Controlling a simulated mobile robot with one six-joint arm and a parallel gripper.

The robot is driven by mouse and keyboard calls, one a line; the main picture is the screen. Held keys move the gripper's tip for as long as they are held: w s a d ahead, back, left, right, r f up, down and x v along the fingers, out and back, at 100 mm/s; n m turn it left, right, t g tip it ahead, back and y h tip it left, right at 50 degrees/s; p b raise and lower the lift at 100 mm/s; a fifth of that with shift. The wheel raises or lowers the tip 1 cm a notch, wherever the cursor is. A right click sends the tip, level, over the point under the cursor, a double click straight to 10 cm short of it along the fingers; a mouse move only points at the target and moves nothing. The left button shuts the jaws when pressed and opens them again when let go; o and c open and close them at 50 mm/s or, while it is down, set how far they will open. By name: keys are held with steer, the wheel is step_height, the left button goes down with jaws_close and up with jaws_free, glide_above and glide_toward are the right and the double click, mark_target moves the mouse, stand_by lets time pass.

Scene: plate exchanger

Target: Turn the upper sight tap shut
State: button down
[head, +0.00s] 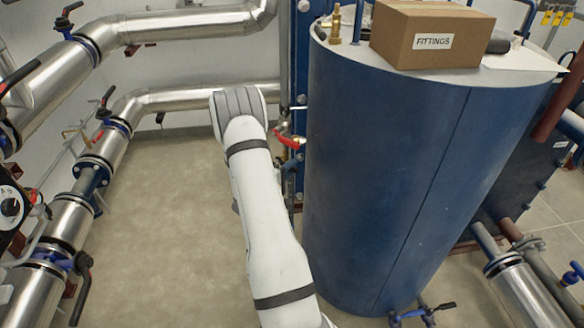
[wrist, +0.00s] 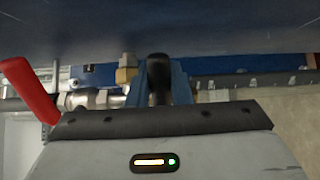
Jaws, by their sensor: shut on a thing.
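My gripper (wrist: 158,92) is at the middle of the wrist view, shut on a black tap handle (wrist: 158,68). The handle points toward the camera, and I take it for the upper sight tap's. A brass fitting (wrist: 125,74) shows just left of it. A red lever (wrist: 30,88) is tilted at the left and apart from my gripper. In the head view a red lever (head: 290,141) shows just right of my arm, beside the blue tank. My arm hides my gripper and the held handle in the head view.
The big blue tank (head: 390,170) stands close to the right of my arm, with a fittings box (head: 432,32) on top. Silver pipes (head: 165,28) with valves run along the left and back. The floor (head: 170,230) left of my arm is clear.

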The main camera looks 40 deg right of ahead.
steer(key=shift+s+d, duration=0.15)
steer(key=c, duration=1.6)
jaws_free()
steer(key=o, duration=0.3)
steer(key=shift+a, duration=0.2)
steer(key=s+a, duration=0.1)
steer(key=a, duration=0.6)
steer(key=shift+a, duration=0.25)
steer(key=shift+r, duration=0.1)
